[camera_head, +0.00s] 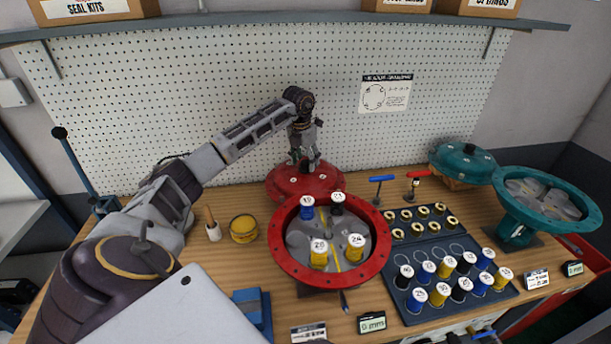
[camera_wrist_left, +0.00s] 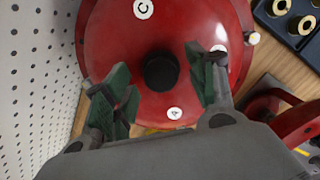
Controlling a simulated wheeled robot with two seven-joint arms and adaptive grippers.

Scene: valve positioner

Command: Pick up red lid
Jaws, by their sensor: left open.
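The red lid (camera_head: 283,183) is a round dome lying at the back of the bench, behind the red valve body (camera_head: 383,244). In the left wrist view the lid (camera_wrist_left: 110,35) fills the upper middle, with a black knob (camera_wrist_left: 161,72) at its centre and white round labels. My left gripper (camera_head: 306,165) points down over the lid. In the left wrist view its green-padded fingers (camera_wrist_left: 165,92) are open, one on each side of the knob. I cannot tell whether they touch the lid. My right gripper is not clearly in view.
The red valve body holds several numbered spools. A dark tray (camera_head: 432,254) with brass rings and numbered spools lies to the right. A teal lid (camera_head: 463,163) and teal valve body (camera_head: 545,231) stand at far right. A pegboard (camera_head: 400,115) rises close behind the red lid.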

